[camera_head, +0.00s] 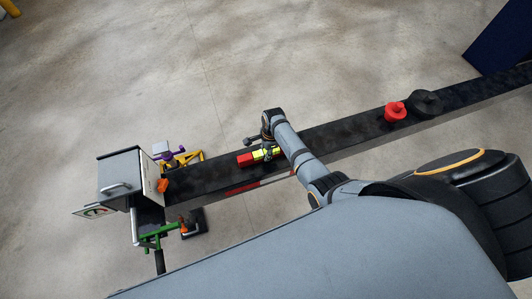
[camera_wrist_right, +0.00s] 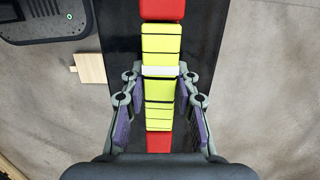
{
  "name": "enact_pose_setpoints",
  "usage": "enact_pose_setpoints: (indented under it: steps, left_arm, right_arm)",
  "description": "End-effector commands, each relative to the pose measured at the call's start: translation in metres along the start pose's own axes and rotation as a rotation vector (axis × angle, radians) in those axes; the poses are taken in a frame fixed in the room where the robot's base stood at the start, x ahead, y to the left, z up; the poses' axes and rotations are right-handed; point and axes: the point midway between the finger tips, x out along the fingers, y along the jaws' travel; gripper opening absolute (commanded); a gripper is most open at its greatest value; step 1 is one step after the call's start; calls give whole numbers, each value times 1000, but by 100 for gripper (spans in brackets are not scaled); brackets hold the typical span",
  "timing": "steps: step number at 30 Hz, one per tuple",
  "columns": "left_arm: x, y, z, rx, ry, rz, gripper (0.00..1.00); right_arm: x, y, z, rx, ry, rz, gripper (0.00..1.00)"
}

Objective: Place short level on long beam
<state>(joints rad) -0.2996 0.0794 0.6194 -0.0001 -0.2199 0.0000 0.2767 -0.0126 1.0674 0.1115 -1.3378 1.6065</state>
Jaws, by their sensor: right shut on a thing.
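The short level is yellow with red ends and a white band in the middle. In the head view the level (camera_head: 245,160) is over the long dark beam (camera_head: 340,130), aligned roughly along it. My right gripper (camera_head: 268,152) is shut on the level near its middle. In the right wrist view the level (camera_wrist_right: 162,42) runs between the fingers of the right gripper (camera_wrist_right: 160,74), with the beam (camera_wrist_right: 208,25) behind it. I cannot tell whether the level touches the beam. My left gripper is not in view.
A grey box (camera_head: 122,178) with a handle stands at the beam's left end, near yellow (camera_head: 190,158) and green (camera_head: 152,236) stands. A red knob-like piece (camera_head: 395,112) and a black one (camera_head: 427,103) sit farther right on the beam. Open concrete floor surrounds it.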

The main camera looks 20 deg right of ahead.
Motion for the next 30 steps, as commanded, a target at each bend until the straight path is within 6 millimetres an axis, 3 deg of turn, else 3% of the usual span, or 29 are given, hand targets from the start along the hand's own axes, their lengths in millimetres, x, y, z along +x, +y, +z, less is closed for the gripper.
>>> enact_pose_setpoints:
  steps: [2,3,7,15,19,30]
  left_arm:
    - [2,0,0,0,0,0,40]
    - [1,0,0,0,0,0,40]
    - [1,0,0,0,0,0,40]
    - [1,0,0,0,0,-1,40]
    - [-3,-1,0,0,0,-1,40]
    - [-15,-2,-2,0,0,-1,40]
  right_arm:
    - [3,0,0,0,0,-1,0]
    - [2,0,0,0,0,0,34]
    - [2,0,0,0,0,0,51]
    - [2,0,0,0,0,0,52]
    - [-8,0,0,0,0,-1,52]
    - [-93,-1,0,-1,0,-4,52]
